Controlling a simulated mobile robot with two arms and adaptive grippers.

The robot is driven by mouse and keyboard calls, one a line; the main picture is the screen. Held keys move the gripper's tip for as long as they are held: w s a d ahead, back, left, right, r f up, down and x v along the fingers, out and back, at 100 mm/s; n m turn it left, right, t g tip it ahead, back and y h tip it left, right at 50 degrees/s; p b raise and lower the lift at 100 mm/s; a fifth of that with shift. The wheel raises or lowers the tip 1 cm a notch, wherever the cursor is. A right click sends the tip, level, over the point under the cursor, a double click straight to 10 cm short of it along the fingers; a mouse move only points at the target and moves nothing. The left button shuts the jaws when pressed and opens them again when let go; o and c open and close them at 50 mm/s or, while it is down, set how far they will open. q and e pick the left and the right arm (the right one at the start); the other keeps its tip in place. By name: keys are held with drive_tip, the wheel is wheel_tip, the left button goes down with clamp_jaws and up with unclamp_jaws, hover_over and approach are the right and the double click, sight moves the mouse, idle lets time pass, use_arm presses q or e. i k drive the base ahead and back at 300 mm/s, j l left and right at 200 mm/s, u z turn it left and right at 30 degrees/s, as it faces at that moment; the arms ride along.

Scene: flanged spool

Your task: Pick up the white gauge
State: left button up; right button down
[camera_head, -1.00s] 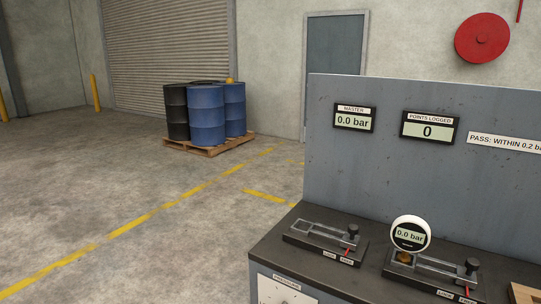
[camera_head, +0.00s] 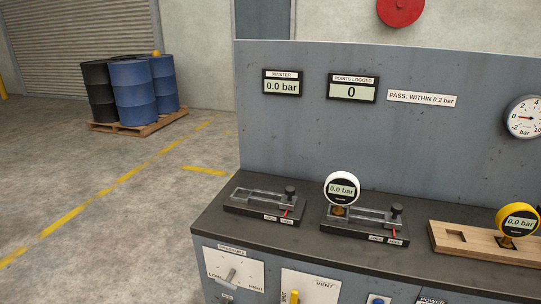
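The white gauge (camera_head: 342,189) has a round white rim and a dark face reading 0.0 bar. It stands upright on a brass fitting at the left end of the right-hand clamp fixture (camera_head: 366,224), on the dark bench top. Neither of my grippers shows in the head view.
An empty clamp fixture (camera_head: 265,202) sits left of the gauge. A wooden block (camera_head: 468,246) holding a yellow gauge (camera_head: 518,220) is on the right. A grey panel (camera_head: 300,130) with displays rises behind. A pressure lever plate (camera_head: 233,269) and vent plate (camera_head: 310,287) are on the front.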

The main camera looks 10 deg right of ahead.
sight(342, 188)
drive_tip(key=i+l, duration=0.1)
drive_tip(key=l, duration=0.85)
drive_tip(key=i+l+u, duration=0.1)
drive_tip(key=l, duration=0.4)
drive_tip(key=i, duration=0.05)
